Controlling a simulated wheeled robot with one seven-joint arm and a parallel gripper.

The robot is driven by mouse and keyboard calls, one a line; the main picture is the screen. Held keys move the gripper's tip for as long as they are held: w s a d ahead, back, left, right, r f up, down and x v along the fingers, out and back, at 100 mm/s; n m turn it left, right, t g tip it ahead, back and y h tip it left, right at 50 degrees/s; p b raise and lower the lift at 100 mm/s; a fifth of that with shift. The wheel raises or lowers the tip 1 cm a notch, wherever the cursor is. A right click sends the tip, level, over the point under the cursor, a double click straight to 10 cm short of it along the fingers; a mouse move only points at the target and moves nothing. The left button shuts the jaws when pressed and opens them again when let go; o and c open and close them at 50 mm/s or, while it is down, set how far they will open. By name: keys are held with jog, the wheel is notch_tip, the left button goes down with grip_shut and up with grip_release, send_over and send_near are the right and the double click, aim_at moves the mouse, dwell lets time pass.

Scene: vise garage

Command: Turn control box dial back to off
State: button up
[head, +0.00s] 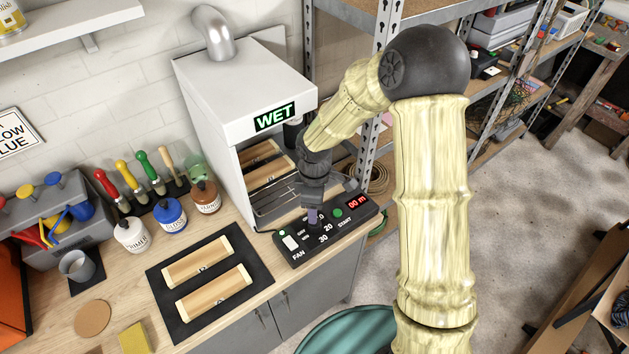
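The black control box (346,235) sits at the front edge of the wooden bench, before a white cabinet. Its face has printed marks including 20 and 30, a green button labelled START, a white switch above FAN, and a red display that seems to read "00 m". My gripper (312,214) points down at the dial area in the middle of the box. The fingertips and the dial are small and overlap there, so the dial's pointer direction is hidden. I cannot tell whether the fingers are open or closed around the dial.
The white cabinet (225,95) with a lit WET sign (274,117) holds wooden pieces on racks. A dark mat (174,322) with two wooden pieces lies left of the box. Several bottles and tools stand behind it. A metal shelf post (371,140) rises behind my arm.

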notch_tip(320, 180, up, 9)
jog(key=shift+r, duration=0.2)
dwell(0.5)
jog(key=s+d+r+m+t, duration=0.1)
jog(key=s+d+m+t, duration=0.1)
jog(key=s+d+m, duration=1)
jog(key=d+m, duration=0.1)
jog(key=m, duration=0.3)
jog(key=shift+s+d+r+t, duration=0.15)
jog(key=shift+s+d+t, duration=0.1)
jog(key=shift+d+t, duration=0.05)
